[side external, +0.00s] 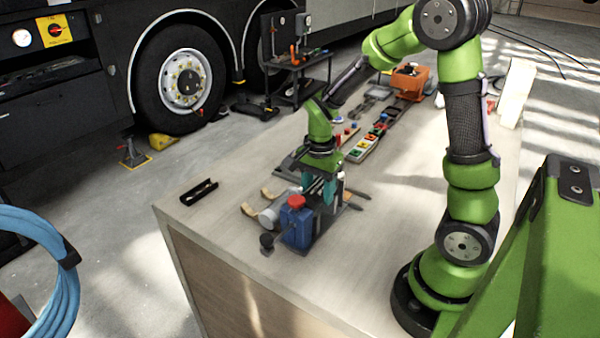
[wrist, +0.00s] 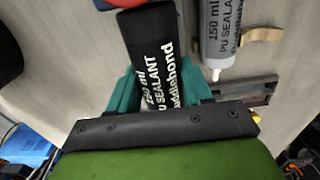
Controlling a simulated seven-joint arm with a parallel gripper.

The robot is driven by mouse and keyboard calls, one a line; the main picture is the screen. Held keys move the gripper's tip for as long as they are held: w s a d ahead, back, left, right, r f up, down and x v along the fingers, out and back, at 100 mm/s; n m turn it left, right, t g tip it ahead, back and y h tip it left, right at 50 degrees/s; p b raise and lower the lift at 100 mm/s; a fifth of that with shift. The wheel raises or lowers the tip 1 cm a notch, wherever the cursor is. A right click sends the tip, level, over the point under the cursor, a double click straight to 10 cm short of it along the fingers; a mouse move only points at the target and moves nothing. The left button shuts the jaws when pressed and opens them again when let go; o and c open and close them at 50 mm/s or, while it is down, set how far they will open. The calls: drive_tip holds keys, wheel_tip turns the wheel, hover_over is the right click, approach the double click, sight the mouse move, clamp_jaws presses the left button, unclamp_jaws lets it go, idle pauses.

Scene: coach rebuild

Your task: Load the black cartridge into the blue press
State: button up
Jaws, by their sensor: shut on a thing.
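The black cartridge (wrist: 150,45) has white sealant lettering and sits between the teal fingers of my gripper (wrist: 157,90), which is shut on it. In the side view my gripper (side external: 323,183) points down just behind the blue press (side external: 297,230), with the dark cartridge (side external: 326,212) below the fingers. The press has a red top (side external: 296,201) and a dark round knob at its front left. The cartridge is beside the press in the picture; its lower end and any contact with the press are hard to make out.
A grey cartridge (wrist: 217,35) lies left of the press on tan cradles (side external: 250,209). A small black tray (side external: 198,191) lies near the table's left edge. Coloured parts (side external: 362,148) and an orange bin (side external: 409,80) stand farther back. The table's right side is mostly clear.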

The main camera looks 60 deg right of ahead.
drive_tip(key=shift+f, duration=0.6)
idle(1.1)
drive_tip(key=o, duration=1.7)
drive_tip(key=shift+r, duration=0.1)
drive_tip(key=shift+r, duration=2.95)
